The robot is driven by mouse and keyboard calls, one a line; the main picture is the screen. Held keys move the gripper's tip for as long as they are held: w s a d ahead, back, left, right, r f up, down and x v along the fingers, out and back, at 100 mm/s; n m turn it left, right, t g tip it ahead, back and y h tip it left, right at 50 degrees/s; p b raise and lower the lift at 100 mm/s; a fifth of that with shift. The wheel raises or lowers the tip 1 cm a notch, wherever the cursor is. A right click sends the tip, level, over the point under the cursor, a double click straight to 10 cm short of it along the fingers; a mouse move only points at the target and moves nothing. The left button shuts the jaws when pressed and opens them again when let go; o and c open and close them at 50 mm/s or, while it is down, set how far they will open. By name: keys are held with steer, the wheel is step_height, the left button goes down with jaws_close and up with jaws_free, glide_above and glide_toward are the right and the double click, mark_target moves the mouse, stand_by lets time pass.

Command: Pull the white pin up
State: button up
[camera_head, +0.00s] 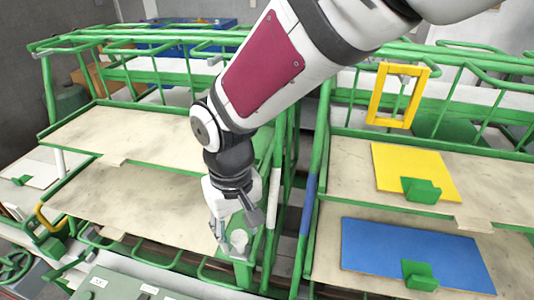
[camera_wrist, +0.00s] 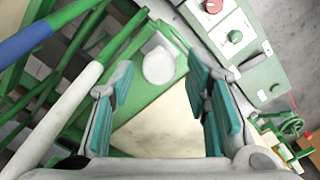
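The white pin (camera_head: 239,238) stands at the front corner of the left green-framed bench, with its round white top showing. It also shows in the wrist view (camera_wrist: 158,66), between and beyond my finger pads, on a green bracket. My gripper (camera_head: 233,222) points down just above and beside the pin. Its two teal-padded fingers are spread wide in the wrist view (camera_wrist: 160,88), with nothing between the pads. The pin's lower part is hidden.
Pale board shelves (camera_head: 140,205) fill the left bench. White (camera_head: 273,198) and blue (camera_head: 309,205) rail sleeves stand close to the right of my gripper. The right bench holds yellow (camera_head: 390,165) and blue (camera_head: 380,250) panels.

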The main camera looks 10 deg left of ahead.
mark_target(240, 236)
steer(key=shift+f, duration=0.1)
step_height(240, 236, up, 12)
stand_by(0.7)
steer(key=shift+d, duration=0.1)
